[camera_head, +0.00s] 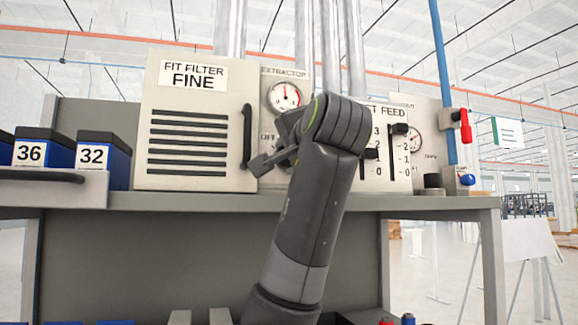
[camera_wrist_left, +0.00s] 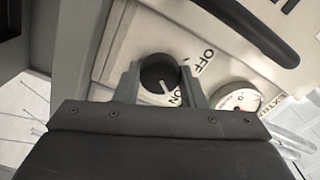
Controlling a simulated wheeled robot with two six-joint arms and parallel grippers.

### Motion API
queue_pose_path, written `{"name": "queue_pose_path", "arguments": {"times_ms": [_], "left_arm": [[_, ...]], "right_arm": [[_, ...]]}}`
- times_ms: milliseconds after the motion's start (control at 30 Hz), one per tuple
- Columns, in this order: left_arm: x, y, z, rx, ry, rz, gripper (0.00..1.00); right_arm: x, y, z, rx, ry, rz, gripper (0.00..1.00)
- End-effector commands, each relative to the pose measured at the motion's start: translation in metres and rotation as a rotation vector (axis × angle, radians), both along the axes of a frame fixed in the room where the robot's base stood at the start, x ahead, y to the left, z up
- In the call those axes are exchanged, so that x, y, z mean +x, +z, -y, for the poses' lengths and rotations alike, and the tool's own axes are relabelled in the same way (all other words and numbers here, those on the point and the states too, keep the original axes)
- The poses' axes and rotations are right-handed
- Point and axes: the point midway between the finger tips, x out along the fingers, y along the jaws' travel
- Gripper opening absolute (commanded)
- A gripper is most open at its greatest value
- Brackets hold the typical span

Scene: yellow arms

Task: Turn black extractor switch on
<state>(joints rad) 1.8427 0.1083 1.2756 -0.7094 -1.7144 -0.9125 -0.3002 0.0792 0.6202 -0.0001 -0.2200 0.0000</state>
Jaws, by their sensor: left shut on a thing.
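The black extractor switch (camera_wrist_left: 158,72) is a round knob on a pale panel. In the left wrist view it sits between the two fingers of my left gripper (camera_wrist_left: 160,85), which is shut on it. The knob's white mark points towards the ON label (camera_wrist_left: 177,98); the OFF label (camera_wrist_left: 205,61) is off to its upper right. In the head view my left gripper (camera_head: 270,160) reaches the extractor panel (camera_head: 284,74) below its gauge. My arm hides the knob there. My right gripper is not in view.
The FIT FILTER FINE cover (camera_head: 196,120) with a black handle (camera_head: 247,136) stands left of the gripper. Sliders on the feed panel (camera_head: 380,174) are to the right, partly behind my arm. Blue bins (camera_head: 104,160) sit on the left; a red valve handle (camera_head: 466,126) is far right.

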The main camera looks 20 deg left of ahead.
Motion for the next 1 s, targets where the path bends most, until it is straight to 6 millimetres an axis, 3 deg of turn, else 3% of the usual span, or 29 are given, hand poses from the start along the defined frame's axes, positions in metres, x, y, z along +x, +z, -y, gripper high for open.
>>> {"name": "queue_pose_path", "arguments": {"times_ms": [333,867,900,1000], "left_arm": [[0.0002,-0.0008,0.0004,0.113,-0.001,-0.076,0.14],[0.0003,-0.0003,0.0003,0.132,-0.001,-0.09,0.14],[0.0003,-0.0003,0.0003,0.132,-0.001,-0.09,0.39],[0.0003,-0.0003,0.0003,0.131,0.0,-0.09,0.53]], "right_arm": [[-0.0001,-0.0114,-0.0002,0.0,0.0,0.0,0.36],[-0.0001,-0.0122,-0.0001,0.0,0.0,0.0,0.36],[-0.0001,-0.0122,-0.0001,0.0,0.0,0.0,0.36],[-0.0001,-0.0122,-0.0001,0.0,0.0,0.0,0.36]]}}
